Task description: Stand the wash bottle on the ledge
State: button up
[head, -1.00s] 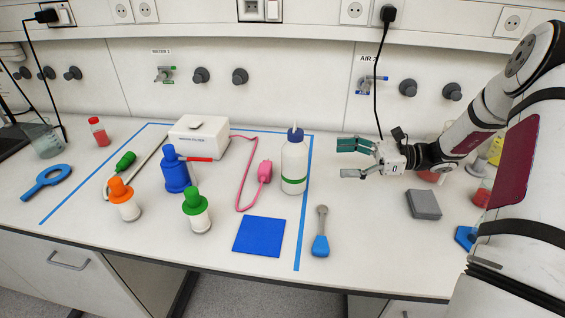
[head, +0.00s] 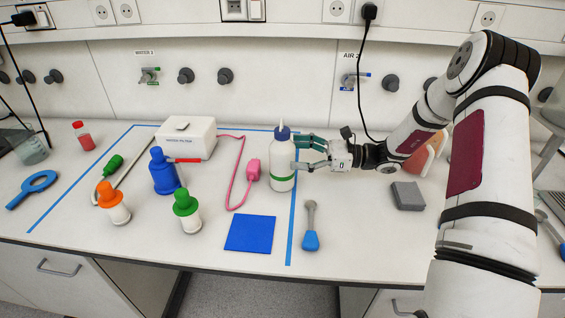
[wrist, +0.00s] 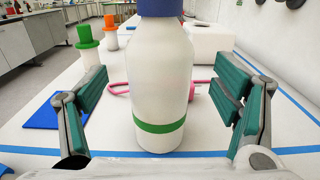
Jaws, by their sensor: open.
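The wash bottle (head: 283,165) is white with a blue cap and a green band. It stands upright on the bench, just inside the right edge of the blue tape outline. My gripper (head: 299,154) is open at the bottle's right side in the head view. In the wrist view the bottle (wrist: 160,90) stands centred between the two spread fingers of my gripper (wrist: 162,105), with gaps on both sides. The ledge cannot be clearly identified; a long shelf-like edge (head: 200,30) runs along the wall above the bench.
A pink cable device (head: 253,169) and a white box (head: 186,138) stand left of the bottle. A blue pad (head: 250,233), a blue-ended tool (head: 310,238) and a grey block (head: 408,196) lie nearby. Green-topped (head: 187,212) and orange-topped (head: 113,205) bottles stand further left. A black cord (head: 361,80) hangs behind my gripper.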

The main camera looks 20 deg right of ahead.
aim_at(290, 143)
jog(key=x, duration=0.4)
jog(key=shift+a+f+p, duration=0.2)
jog(key=shift+p, duration=0.2)
jog(key=c, duration=1.8)
jog(key=shift+r, duration=0.15)
jog(key=shift+r, duration=0.5)
notch_tip(290, 143, up, 2)
jog(key=shift+r, duration=0.1)
jog(key=shift+s+d+r, duration=0.25)
jog(key=shift+s+d, duration=0.1)
jog(key=shift+s, duration=2.3)
jog(key=shift+s+d+r, duration=0.25)
jog(key=shift+s+d, duration=0.15)
jog(key=shift+s, duration=2.25)
jog(key=shift+s+d+r, duration=0.25)
jog(key=shift+s+d, duration=0.1)
jog(key=shift+s, duration=2.35)
